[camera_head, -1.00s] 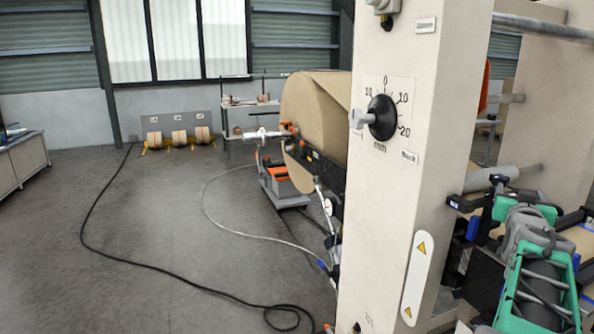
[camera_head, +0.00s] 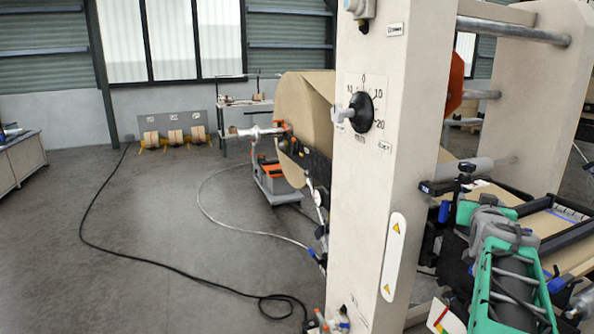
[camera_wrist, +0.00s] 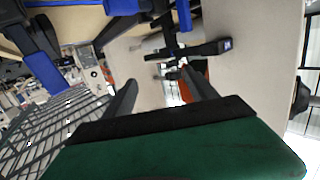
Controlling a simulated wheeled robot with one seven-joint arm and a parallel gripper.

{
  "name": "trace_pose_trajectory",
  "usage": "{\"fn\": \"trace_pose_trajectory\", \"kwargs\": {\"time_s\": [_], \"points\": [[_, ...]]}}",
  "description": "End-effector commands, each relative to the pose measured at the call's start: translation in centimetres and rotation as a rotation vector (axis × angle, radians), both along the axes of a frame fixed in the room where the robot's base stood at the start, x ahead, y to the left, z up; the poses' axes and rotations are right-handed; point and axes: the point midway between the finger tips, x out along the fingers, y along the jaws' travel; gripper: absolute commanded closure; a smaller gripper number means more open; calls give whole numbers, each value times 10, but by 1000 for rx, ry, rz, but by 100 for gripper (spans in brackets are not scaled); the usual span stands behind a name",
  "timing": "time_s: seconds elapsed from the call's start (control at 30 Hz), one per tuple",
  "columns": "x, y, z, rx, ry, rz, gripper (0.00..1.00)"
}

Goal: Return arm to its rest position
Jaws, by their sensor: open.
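My gripper (camera_wrist: 158,77) shows in the wrist view as two dark fingers set apart, with nothing seen between them. Its dark green and black body fills the bottom of that view. My arm (camera_head: 508,275), with green covers and grey links, is folded at the lower right of the head view, in front of the machine's roller section. I cannot make out the gripper's fingers in the head view. The wrist view looks past the fingers at a beige machine panel and a black clamp-like part (camera_wrist: 178,50).
A beige machine post (camera_head: 385,190) with a black dial (camera_head: 361,111) stands close beside my arm. Behind it is a large kraft roll (camera_head: 303,115). A black cable (camera_head: 150,263) and a pale hose (camera_head: 225,222) lie on the floor. Open floor spreads to the left.

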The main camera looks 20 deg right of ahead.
Motion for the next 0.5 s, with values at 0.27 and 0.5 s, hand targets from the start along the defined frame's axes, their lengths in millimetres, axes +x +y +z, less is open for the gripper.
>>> {"fn": "trace_pose_trajectory", "kwargs": {"time_s": [0.27, 0.5], "points": [[33, 97, -45, 125, 151, 143, 34], [27, 256, -121, 283, 437, 358, 34]]}}
